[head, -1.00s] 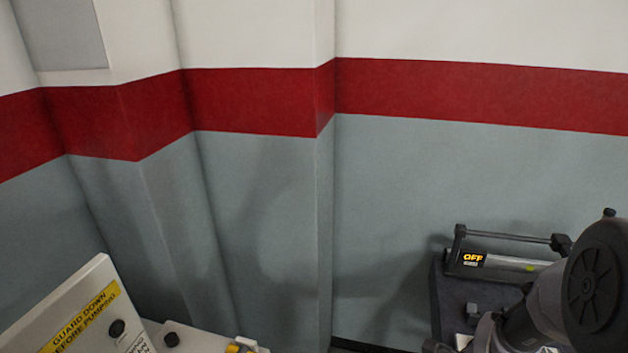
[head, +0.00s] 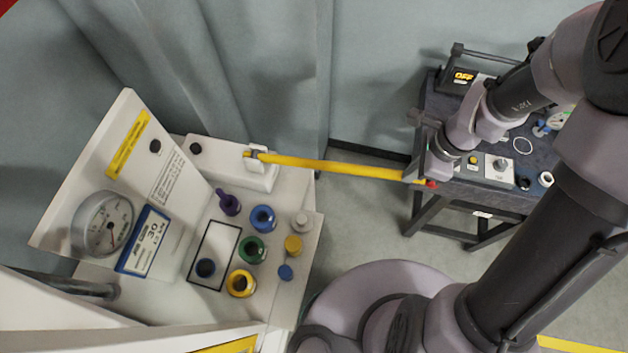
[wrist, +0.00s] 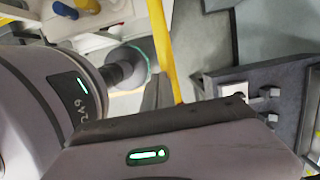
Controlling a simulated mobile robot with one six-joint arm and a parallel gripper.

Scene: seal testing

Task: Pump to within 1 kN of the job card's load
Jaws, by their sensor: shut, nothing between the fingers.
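The yellow pump lever (head: 325,165) runs right from a white pump block (head: 235,160) on the bench to a red tip. My gripper (head: 420,165) is at the lever's tip end, shut with nothing held; my wrist partly hides it, and I cannot tell whether it touches the lever. The lever also shows in the wrist view (wrist: 162,45), beside my dark finger (wrist: 155,94). A round gauge (head: 103,225) with a red needle is on the sloped panel; its reading is too small to make out. The blue-edged job card (head: 146,242) is beside it, its load unclear, starting with 3.
Several coloured ring parts and knobs, such as a green one (head: 251,249), stand on the bench. A dark cart (head: 440,105) at right carries a display reading OFF and small parts. Floor (head: 385,225) is open between bench and cart.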

